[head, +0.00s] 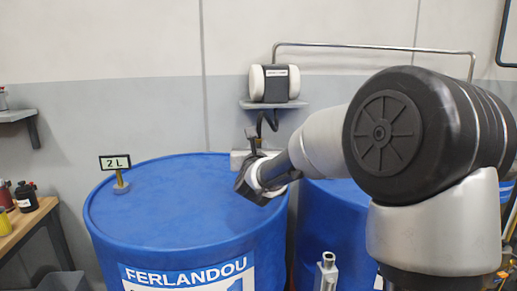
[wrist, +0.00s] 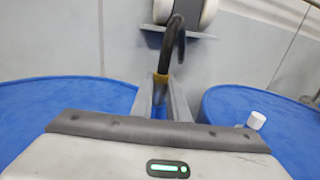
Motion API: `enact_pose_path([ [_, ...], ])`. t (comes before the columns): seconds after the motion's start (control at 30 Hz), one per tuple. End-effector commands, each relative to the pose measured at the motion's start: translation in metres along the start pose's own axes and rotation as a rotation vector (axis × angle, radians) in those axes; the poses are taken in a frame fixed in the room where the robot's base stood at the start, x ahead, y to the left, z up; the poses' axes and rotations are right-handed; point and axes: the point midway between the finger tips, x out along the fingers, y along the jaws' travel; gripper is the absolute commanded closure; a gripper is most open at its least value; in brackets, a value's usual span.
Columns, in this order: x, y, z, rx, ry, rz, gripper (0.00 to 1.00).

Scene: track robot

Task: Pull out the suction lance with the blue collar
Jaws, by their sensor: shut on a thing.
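A suction lance shows in the wrist view as a curved black hose end (wrist: 172,45) with a yellow-brown fitting (wrist: 160,79) under it. My gripper (wrist: 163,108) is shut on it just below that fitting. Some blue shows between the fingers; I cannot tell whether it is the collar or the drum behind. In the head view my gripper (head: 252,168) is by the right rim of the left blue drum (head: 165,205), and the black hose (head: 262,123) runs up to a black-and-white pump (head: 275,83). The lance's lower part is hidden.
A second blue drum (head: 333,222) stands to the right, partly behind my arm. A "2 L" sign (head: 115,162) stands on the left drum. The pump sits on a wall shelf (head: 273,104) under a metal rail (head: 375,46). Bottles stand on a bench (head: 25,222) at left.

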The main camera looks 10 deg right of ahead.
Motion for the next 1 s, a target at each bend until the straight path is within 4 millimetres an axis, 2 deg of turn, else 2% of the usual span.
enact_pose_path([
  [0.53, 0.0, 0.0, 0.024, 0.0, -0.003, -0.001, 1.0],
  [1.0, 0.0, 0.0, 0.025, 0.0, -0.004, -0.001, 1.0],
])
